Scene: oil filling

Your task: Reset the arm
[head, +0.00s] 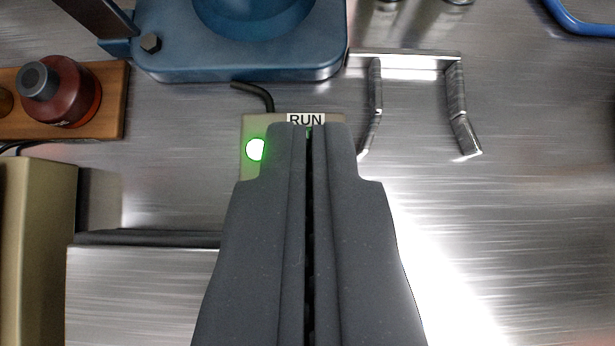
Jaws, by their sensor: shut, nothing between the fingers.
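My gripper (308,128) is dark grey and points up the picture from the bottom middle. Its two fingers are together, with only a thin dark slit between them and nothing held. The fingertips lie over a beige box (250,125) with a RUN label (305,119) and a lit green lamp (256,149). The fingers hide most of the box's face. I cannot tell whether the tips touch it.
A blue machine base (230,68) stands above the box. A metal bracket (405,62) with two prongs is to the right. A dark red bottle (68,90) sits on a wooden rack (112,100) at left. A beige block (35,250) is lower left.

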